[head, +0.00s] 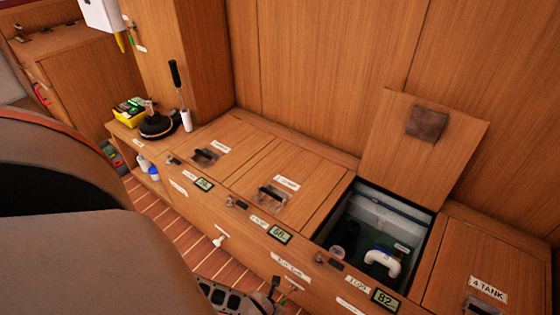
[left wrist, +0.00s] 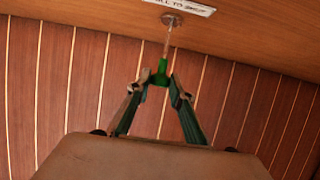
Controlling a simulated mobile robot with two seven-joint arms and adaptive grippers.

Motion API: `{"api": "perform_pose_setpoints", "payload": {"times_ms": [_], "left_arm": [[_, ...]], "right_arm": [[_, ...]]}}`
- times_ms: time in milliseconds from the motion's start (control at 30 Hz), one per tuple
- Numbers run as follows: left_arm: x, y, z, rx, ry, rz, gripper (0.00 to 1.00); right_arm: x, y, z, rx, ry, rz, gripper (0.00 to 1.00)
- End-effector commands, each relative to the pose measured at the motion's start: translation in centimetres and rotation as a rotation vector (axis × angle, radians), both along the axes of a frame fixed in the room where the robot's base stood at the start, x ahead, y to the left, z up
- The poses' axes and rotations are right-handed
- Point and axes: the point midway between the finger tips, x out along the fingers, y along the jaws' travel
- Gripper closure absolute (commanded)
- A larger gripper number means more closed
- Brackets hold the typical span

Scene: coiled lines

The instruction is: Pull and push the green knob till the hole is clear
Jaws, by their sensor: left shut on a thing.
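The green knob (left wrist: 160,74) sits at the end of a thin metal rod (left wrist: 168,42) that comes out of a round fitting (left wrist: 171,19) on the wooden locker front. In the left wrist view my left gripper (left wrist: 159,84) has its fingertips on either side of the knob and is shut on it. In the head view my left gripper (head: 272,292) is low at the locker front, and the knob is too small to make out clearly. An open tank compartment (head: 425,222) holds a white bent pipe (head: 383,262). I cannot make out the hole itself. My right gripper is not in view.
The compartment's wooden lid (head: 424,160) leans up against the wall. Closed lids with dark handles lie on both sides. A white knob (head: 220,238) sticks out of the locker front. A yellow box (head: 130,110) and a dark round tool (head: 159,125) sit at the far left.

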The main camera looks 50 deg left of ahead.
Motion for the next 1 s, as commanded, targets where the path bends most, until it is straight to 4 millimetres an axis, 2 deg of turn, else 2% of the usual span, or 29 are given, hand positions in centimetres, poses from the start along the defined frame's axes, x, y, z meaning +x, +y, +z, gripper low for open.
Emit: {"api": "perform_pose_setpoints", "payload": {"times_ms": [100,267,300,333,767,1000], "left_arm": [[-0.2,-0.1,-0.1,-0.001,0.001,0.0,1.0],[-0.2,-0.1,-0.1,0.0,0.002,0.0,1.0],[-0.2,-0.1,-0.1,0.0,0.002,0.0,0.71],[-0.2,-0.1,-0.1,0.0,0.002,0.0,0.63],[-0.2,0.0,0.1,0.0,0.0,0.0,0.62],[-1.1,-0.2,2.2,-0.001,0.0,-0.001,0.62]], "right_arm": [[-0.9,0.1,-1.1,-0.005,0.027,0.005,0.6],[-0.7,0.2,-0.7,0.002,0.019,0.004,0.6],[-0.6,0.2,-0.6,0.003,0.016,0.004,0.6],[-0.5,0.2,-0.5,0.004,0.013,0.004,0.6],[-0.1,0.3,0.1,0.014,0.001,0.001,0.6],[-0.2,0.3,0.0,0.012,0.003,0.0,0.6]]}}
